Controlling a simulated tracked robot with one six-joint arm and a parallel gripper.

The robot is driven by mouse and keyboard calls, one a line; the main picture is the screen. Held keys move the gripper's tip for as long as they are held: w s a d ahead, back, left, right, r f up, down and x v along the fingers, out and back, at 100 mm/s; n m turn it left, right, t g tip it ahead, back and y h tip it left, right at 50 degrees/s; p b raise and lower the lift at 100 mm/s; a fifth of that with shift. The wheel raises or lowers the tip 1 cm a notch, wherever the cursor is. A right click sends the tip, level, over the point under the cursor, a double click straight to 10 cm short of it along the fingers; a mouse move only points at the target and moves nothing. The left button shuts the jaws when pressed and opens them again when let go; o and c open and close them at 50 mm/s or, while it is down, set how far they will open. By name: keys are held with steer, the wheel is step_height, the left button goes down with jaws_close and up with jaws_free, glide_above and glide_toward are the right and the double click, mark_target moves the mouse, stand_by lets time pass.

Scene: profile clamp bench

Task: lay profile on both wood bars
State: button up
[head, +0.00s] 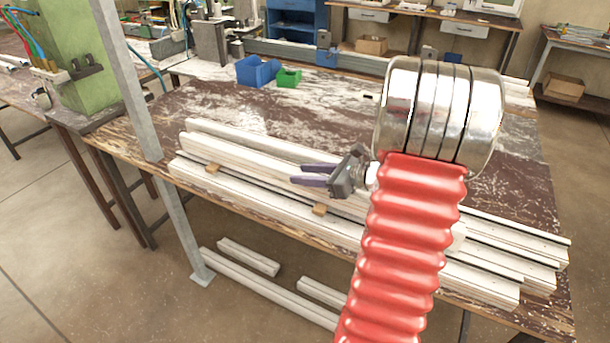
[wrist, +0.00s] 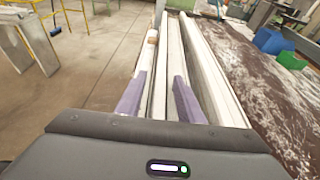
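Several long white profiles lie side by side along the bench, among them a back profile (head: 235,131), a middle profile (head: 250,165) and a front profile (head: 260,205). Two short wood bars show between the middle and front profiles, a left wood bar (head: 212,168) and a right wood bar (head: 319,208). One wood bar (wrist: 152,36) also shows in the wrist view, beyond my fingers. My gripper (head: 298,174) has purple fingers spread apart above the profiles. In the wrist view, my gripper (wrist: 159,78) has white profile surface between its fingers; I cannot tell whether they touch it.
A blue bin (head: 257,71) and a green bin (head: 288,77) stand at the back of the worn bench (head: 335,105). A grey post (head: 133,85) rises at the bench's front left. More profile pieces (head: 265,287) lie below. The bench behind the profiles is mostly clear.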

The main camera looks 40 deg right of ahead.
steer(key=v, duration=1.2)
stand_by(0.7)
steer(key=shift+w+a, duration=0.15)
steer(key=shift+a, duration=0.15)
steer(key=w+a+n+g+y, duration=0.2)
steer(key=a+n+g, duration=0.5)
steer(key=a+n, duration=0.9)
steer(key=s+a+r+n+h, duration=0.2)
steer(key=s+a+n+h, duration=0.1)
steer(key=a+n, duration=0.5)
steer(key=s+a+r+n+h, duration=0.3)
steer(key=a+n, duration=0.5)
steer(key=a, duration=0.3)
steer(key=shift+s+g+h, duration=0.3)
steer(key=shift+s+g, duration=0.1)
steer(key=shift+s, duration=0.5)
